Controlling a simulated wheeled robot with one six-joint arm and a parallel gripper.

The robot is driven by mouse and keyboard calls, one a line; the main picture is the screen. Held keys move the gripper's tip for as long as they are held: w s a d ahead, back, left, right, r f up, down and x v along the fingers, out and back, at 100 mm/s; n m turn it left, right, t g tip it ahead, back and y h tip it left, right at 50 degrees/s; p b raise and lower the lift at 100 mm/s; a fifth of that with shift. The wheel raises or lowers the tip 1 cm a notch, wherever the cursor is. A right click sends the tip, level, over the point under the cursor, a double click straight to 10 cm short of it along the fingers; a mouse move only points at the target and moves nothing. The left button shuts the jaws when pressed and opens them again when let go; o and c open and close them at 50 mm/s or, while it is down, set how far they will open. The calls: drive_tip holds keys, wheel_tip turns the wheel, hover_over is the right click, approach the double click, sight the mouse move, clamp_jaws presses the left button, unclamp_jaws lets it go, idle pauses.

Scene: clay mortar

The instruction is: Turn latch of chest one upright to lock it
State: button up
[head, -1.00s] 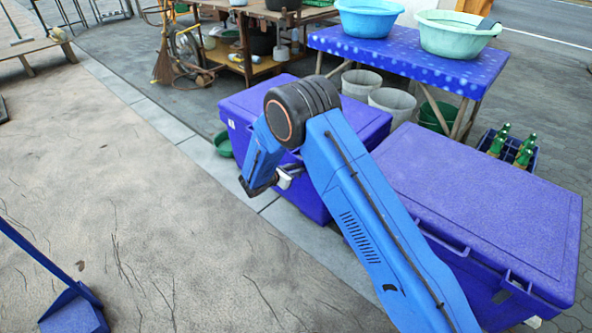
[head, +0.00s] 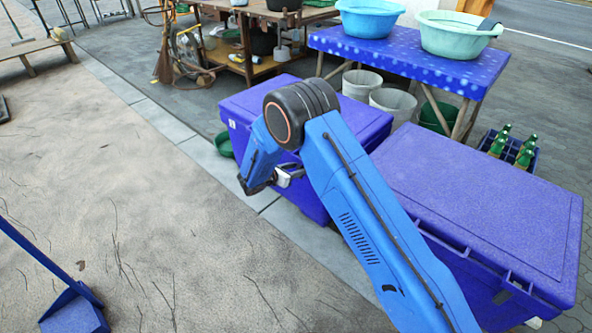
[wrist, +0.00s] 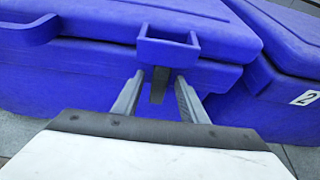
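Chest one appears to be the blue-purple chest in front of my gripper; its lid (head: 350,112) is closed, and its front wall (wrist: 85,80) fills much of the wrist view. A dark grey latch (wrist: 158,88) hangs below a square blue bracket (wrist: 167,48) on its front, looking nearly vertical with a slight tilt. My gripper (wrist: 160,80) is open, one finger on each side of the latch, with a gap visible on both sides. In the head view my gripper (head: 288,177) is at the chest's front, and the latch is hidden.
A second blue chest (head: 480,195) stands to the right; a chest marked "2" (wrist: 306,98) shows at right in the wrist view. A blue table (head: 410,62) with basins is behind.

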drive_tip(key=shift+s, duration=0.1)
drive_tip(key=v, duration=1.7)
drive_tip(key=shift+r, duration=0.15)
drive_tip(key=shift+a, duration=0.15)
